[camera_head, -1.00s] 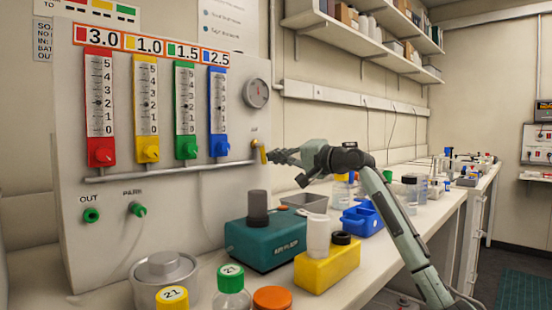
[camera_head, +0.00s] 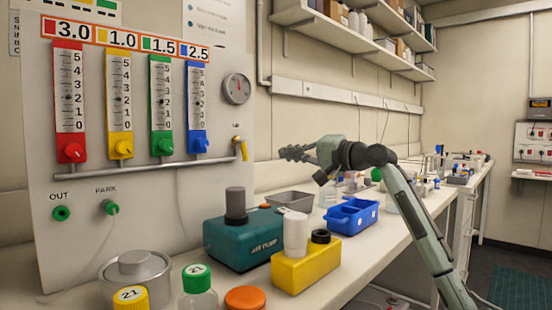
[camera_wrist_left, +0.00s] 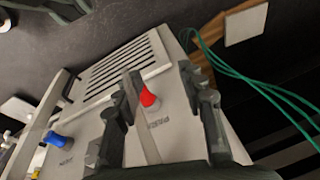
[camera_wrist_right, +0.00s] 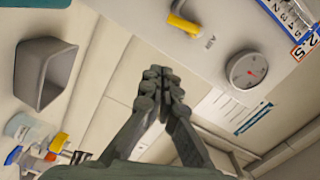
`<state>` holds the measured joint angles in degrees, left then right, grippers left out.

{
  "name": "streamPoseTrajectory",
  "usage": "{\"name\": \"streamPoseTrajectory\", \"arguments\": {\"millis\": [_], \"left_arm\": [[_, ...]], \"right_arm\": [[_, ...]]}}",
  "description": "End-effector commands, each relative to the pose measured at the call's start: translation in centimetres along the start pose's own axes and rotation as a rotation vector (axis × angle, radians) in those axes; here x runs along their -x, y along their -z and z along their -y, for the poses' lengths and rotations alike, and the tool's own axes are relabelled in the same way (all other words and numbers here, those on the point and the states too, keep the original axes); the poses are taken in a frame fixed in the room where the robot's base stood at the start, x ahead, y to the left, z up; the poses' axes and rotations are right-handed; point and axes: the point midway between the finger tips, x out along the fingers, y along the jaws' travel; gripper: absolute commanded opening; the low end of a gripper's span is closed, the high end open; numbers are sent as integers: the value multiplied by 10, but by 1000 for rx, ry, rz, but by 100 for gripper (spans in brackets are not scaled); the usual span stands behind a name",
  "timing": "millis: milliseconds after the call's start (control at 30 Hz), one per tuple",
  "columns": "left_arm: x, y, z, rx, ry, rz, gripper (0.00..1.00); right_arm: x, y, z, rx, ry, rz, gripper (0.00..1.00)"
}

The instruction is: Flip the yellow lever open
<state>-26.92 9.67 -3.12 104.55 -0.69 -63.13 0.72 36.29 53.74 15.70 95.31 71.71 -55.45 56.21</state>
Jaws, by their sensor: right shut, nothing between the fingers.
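The yellow lever (camera_head: 240,148) sits at the right end of the grey pipe on the panel, below the round gauge. It points down, with its lower end tilted slightly right. In the right wrist view the lever (camera_wrist_right: 184,24) is at the top, beside the "AIR" label. My right gripper (camera_head: 283,152) is shut and empty, to the right of the lever and clearly apart from it. Its closed fingertips (camera_wrist_right: 160,75) show in the right wrist view. My left gripper (camera_wrist_left: 157,75) is open, seen only in the left wrist view, above a grey device with red and blue knobs.
The panel (camera_head: 200,250) carries red, yellow, green and blue flow meters. In front stand a teal pump box (camera_head: 243,240), a yellow block (camera_head: 305,270) and a blue tray (camera_head: 352,216). A grey bin (camera_head: 290,200) is below my right gripper. Shelves hang above.

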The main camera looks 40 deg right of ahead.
Motion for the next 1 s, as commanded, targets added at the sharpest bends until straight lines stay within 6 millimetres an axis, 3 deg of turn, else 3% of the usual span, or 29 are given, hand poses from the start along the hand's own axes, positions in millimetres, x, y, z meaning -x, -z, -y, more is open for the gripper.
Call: {"name": "streamPoseTrajectory", "arguments": {"millis": [100,300,1000], "left_arm": [[9,4,2,-2,7,-5,40],[19,7,4,-4,13,-7,40],[20,10,4,-3,13,-11,40]], "right_arm": [[18,-1,-3,2,-1,0,0],[31,0,-1,1,-1,0,0],[32,0,0,1,-1,0,0]]}}
